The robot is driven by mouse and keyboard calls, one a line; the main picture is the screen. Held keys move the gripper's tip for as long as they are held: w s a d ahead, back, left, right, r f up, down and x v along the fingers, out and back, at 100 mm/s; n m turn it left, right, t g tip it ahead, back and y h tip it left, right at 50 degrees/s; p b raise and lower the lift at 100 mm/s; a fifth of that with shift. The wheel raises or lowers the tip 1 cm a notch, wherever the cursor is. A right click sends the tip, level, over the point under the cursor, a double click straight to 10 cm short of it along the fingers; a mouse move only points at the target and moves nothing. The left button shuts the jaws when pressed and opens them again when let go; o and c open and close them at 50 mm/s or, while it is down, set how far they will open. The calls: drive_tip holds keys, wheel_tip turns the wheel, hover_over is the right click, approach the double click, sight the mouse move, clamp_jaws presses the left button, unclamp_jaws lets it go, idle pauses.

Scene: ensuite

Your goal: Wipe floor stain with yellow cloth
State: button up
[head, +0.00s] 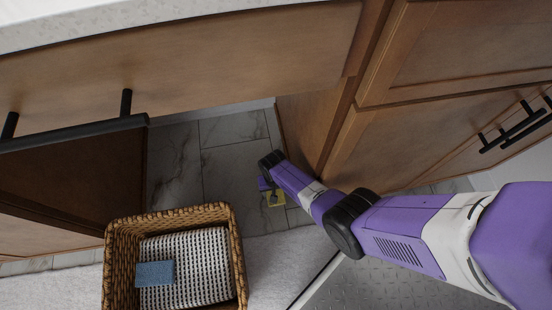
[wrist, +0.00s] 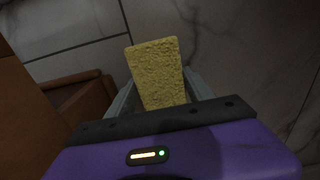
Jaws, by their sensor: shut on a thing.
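The yellow cloth (wrist: 158,75) is a flat, rough-textured rectangle that shows between my gripper's fingers in the wrist view. My gripper (wrist: 160,96) is shut on the cloth, with one grey finger at each side of it. I cannot tell whether the cloth touches the floor. I cannot make out a stain apart from the dark veins in the tiles.
A wicker basket (head: 239,262) holding a blue sponge (head: 155,274) stands at the lower left on a pale rug (head: 275,260). Wooden cabinets (head: 430,110) with black handles enclose the tiles. Bare tile floor (head: 225,170) lies left of my gripper.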

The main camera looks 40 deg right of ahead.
sight(256, 197)
drive_tip(key=shift+s+d+f, duration=0.1)
drive_tip(key=shift+s+f, duration=0.2)
drive_tip(key=shift+f, duration=0.2)
drive_tip(key=shift+w+a+b, duration=0.2)
drive_tip(key=shift+w+b, duration=0.05)
drive_tip(key=shift+b, duration=0.05)
clamp_jaws()
drive_tip(key=shift+w+a+f+b, duration=0.15)
drive_tip(key=shift+w+a+b, duration=0.2)
drive_tip(key=shift+w+a, duration=0.5)
drive_tip(key=shift+w+a+r+b, duration=0.1)
drive_tip(key=shift+w+a+b, duration=0.1)
drive_tip(key=shift+w+a, duration=0.4)
drive_tip(key=shift+w+a+r+b, duration=0.15)
drive_tip(key=shift+w+a, duration=0.1)
drive_tip(key=shift+a, duration=0.6)
drive_tip(key=shift+w+a+b, duration=0.2)
drive_tip(key=shift+w+a, duration=0.25)
drive_tip(key=shift+a, duration=0.3)
drive_tip(key=shift+r, duration=0.15)
wheel_tip(256, 197, up, 6)
drive_tip(key=p, duration=0.6)
drive_tip(key=shift+d, duration=0.1)
drive_tip(key=shift+r+p, duration=1.45)
